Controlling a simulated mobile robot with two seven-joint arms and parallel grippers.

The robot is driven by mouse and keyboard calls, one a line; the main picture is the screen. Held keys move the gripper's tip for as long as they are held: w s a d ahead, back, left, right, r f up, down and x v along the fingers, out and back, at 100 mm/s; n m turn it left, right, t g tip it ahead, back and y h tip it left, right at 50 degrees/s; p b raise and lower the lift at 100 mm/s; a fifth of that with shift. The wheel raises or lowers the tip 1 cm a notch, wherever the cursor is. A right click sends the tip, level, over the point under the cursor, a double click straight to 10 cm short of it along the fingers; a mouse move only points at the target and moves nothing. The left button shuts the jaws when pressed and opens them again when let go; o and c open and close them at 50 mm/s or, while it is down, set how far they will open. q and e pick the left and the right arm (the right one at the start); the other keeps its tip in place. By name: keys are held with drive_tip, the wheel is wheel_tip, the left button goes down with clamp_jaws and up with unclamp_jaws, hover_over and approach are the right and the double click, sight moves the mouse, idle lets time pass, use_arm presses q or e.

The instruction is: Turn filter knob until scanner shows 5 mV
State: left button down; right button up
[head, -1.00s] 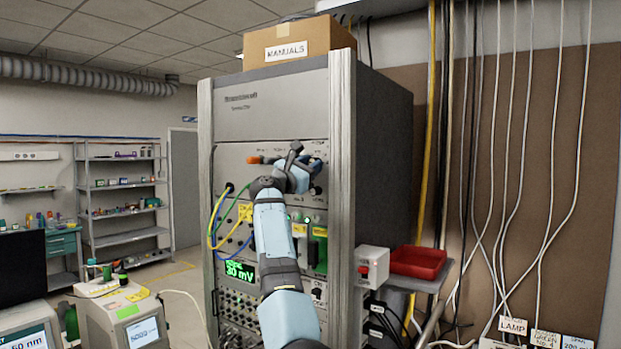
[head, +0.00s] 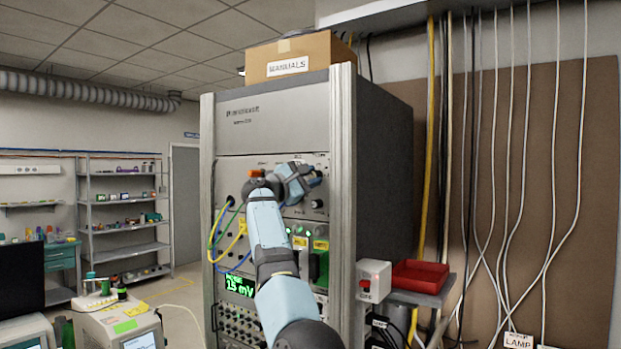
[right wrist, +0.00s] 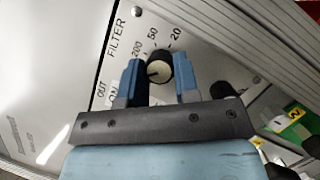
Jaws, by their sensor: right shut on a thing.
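The filter knob (right wrist: 158,70) is a small round knob with a light face, below the label FILTER and the marks 200, 50 and 20 in the right wrist view. My right gripper (right wrist: 160,80) has one blue finger on each side of it and is shut on it. In the head view my right gripper (head: 300,180) is at the upper panel of the rack and hides the knob. The scanner display (head: 238,286) glows green lower on the rack and reads 15 mV; its upper line is blurred. My left gripper is not in view.
Blue, green and yellow cables (head: 218,235) loop from the panel left of my arm. A white box with a red switch (head: 374,280) and a red tray (head: 420,274) stand right of the rack. A manuals box (head: 300,55) sits on top.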

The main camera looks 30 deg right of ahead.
idle(0.3)
drive_tip(key=o, duration=0.9)
drive_tip(key=shift+o, duration=0.2)
drive_tip(key=shift+a, duration=0.1)
drive_tip(key=w+b+v, duration=0.1)
drive_tip(key=b+v, duration=0.2)
drive_tip(key=v, duration=1)
drive_tip(key=shift+s+a, duration=0.35)
drive_tip(key=shift+s, duration=0.15)
drive_tip(key=shift+f, duration=0.1)
drive_tip(key=shift+f, duration=0.1)
